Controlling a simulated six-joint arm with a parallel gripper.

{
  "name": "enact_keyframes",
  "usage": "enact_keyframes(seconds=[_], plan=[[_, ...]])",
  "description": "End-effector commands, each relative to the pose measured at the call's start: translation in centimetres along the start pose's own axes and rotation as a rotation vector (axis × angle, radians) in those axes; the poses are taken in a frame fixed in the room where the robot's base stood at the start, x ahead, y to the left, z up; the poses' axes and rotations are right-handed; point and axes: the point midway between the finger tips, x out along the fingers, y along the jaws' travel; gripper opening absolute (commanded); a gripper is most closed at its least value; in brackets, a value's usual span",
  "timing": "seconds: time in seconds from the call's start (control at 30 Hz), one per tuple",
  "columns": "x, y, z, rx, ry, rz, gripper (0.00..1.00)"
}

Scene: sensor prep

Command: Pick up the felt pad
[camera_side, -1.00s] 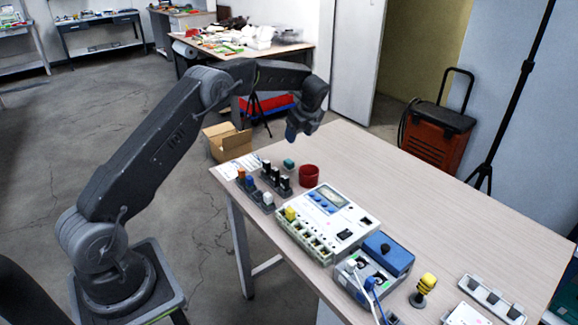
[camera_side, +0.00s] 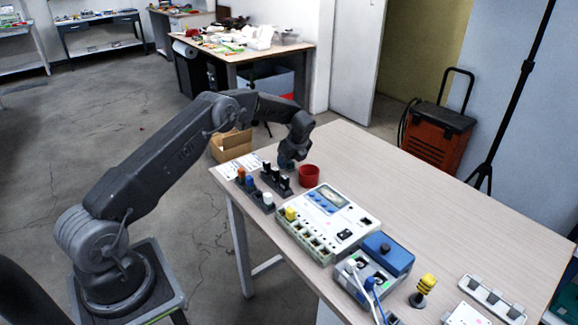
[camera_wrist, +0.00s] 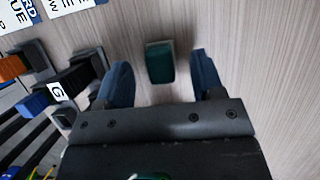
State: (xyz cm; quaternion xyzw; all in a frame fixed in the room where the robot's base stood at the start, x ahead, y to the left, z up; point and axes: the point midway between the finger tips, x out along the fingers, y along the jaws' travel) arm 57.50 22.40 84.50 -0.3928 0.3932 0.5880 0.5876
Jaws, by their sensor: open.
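The felt pad (camera_wrist: 160,68) appears to be the small teal block on the wooden table. In the wrist view it lies between the two blue fingers of my gripper (camera_wrist: 160,62), with a gap to each finger. My gripper is open and holds nothing. In the side view my gripper (camera_side: 287,162) is low over the far left part of the table, and it hides most or all of the pad.
A red cup (camera_side: 308,175) stands close to the right of my gripper. Racks with black, orange and blue pieces (camera_side: 268,180) stand in front. A white instrument (camera_side: 329,222) is nearer the camera. The table's back right (camera_side: 420,180) is clear.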

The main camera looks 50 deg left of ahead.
Motion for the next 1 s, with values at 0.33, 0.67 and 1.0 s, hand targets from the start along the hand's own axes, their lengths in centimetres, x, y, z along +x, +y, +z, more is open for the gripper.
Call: enact_keyframes(seconds=[0.33, 0.67, 1.0], plan=[[1.37, -0.01, 0.12, -0.001, -0.002, -0.001, 0.60], [1.34, -0.02, 0.10, -0.001, -0.002, -0.001, 0.28], [1.32, -0.02, 0.11, -0.001, -0.002, -0.001, 0.08]])
